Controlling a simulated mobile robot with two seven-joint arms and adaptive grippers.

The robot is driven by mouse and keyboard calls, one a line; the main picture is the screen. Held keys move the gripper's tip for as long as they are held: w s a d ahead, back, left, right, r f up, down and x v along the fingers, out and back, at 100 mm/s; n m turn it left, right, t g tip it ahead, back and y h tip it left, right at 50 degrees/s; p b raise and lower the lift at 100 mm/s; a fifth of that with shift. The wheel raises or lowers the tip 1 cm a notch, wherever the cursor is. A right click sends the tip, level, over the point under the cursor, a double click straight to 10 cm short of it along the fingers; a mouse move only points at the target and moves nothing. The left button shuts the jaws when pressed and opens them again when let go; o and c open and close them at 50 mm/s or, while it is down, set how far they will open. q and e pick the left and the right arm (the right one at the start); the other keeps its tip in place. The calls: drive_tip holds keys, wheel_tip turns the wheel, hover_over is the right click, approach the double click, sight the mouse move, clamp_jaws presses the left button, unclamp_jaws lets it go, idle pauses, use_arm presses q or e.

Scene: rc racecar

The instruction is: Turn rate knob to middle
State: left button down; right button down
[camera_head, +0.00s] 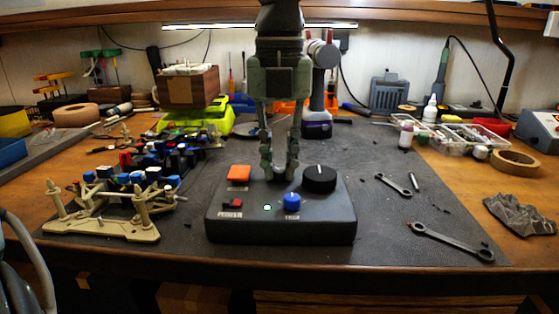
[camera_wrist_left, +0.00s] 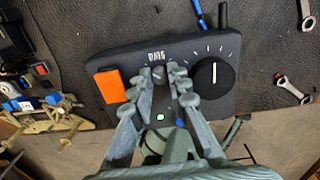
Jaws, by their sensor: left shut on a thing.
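A black control box (camera_head: 235,221) sits on the dark mat. My left gripper (camera_head: 279,173) reaches down from above to its back middle, between the orange button (camera_head: 238,173) and the large black knob (camera_head: 319,178). In the left wrist view the small rate knob (camera_wrist_left: 158,73) shows between the fingertips of my left gripper (camera_wrist_left: 159,78), just below its label. The fingers are closed around this knob. In the head view the fingers hide the knob, and its pointer direction cannot be made out. My right gripper is not in view.
The box also carries a blue trim knob (camera_head: 291,201), a red power switch (camera_head: 231,204) and a lit green lamp (camera_head: 267,208). A tan car chassis (camera_head: 115,226) stands at left. Wrenches (camera_head: 452,243) lie at right. A wooden box (camera_head: 188,88) stands behind.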

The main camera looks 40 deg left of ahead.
use_arm(q)
drive_tip(key=shift+m, duration=0.6)
drive_tip(key=shift+m+b, duration=0.5)
drive_tip(key=shift+m, duration=3.4)
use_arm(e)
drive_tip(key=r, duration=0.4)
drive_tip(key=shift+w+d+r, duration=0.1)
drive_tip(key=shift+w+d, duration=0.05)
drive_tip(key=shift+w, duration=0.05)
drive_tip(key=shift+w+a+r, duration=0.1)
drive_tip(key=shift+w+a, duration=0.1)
